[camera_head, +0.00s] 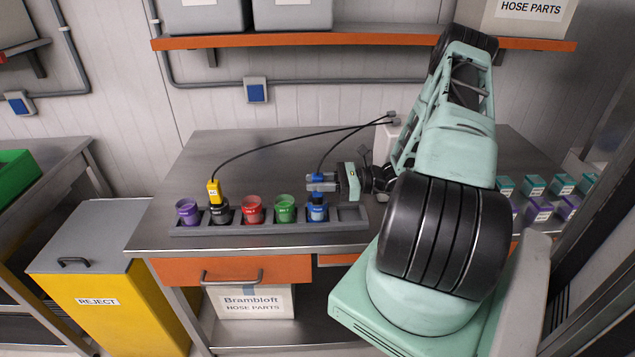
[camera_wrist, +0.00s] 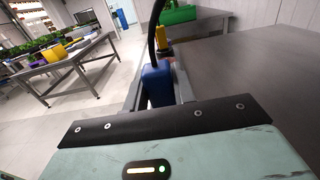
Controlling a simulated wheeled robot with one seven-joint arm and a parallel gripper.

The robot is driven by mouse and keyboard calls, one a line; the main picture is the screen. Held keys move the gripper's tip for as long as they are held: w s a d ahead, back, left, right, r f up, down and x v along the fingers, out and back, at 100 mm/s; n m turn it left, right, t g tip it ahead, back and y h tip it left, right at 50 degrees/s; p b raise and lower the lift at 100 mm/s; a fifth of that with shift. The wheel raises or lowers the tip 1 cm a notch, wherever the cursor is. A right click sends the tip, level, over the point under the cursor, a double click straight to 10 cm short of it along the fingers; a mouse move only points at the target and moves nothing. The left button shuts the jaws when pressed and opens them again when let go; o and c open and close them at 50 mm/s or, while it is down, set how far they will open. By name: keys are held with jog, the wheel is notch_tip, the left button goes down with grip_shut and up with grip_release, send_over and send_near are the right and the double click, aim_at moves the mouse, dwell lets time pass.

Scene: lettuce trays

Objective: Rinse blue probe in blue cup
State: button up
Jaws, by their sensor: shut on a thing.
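The blue cup (camera_head: 318,213) stands in the grey rack at the right end of the row of cups. My gripper (camera_head: 320,182) is right above it and shut on the blue probe (camera_head: 317,178). The probe is upright, with its black cable rising from its top. In the head view its lower end meets the blue cup's mouth; how deep it reaches is hidden. The wrist view shows the blue probe (camera_wrist: 157,84) between the fingers. The blue cup cannot be made out there.
The grey rack (camera_head: 350,218) also holds purple (camera_head: 187,211), black (camera_head: 220,213), red (camera_head: 253,209) and green (camera_head: 285,208) cups. A yellow probe (camera_head: 214,192) stands in the black cup. Cables run to a post (camera_head: 385,140) behind. The steel table (camera_head: 240,150) is clear behind the rack.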

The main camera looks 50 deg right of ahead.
jog(key=shift+r+p, duration=3.15)
jog(key=shift+r, duration=0.8)
